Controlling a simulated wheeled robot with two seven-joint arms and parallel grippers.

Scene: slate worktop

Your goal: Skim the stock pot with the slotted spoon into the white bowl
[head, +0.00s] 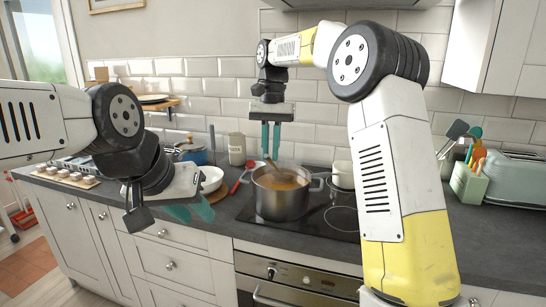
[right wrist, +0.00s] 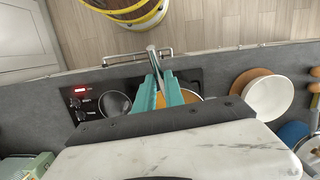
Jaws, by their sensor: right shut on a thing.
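The steel stock pot (head: 283,201) stands on the hob with orange-brown stock in it; part of the stock (right wrist: 191,96) shows in the right wrist view. The white bowl (head: 211,180) sits left of the pot, and also shows in the right wrist view (right wrist: 270,98). My left gripper (head: 190,211) is open and empty in front of the bowl.
A red utensil (head: 243,176) lies between bowl and pot. A white canister (head: 237,150) and blue pot (head: 196,157) stand at the back. A green utensil holder (head: 468,186) and toaster (head: 515,168) are at right.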

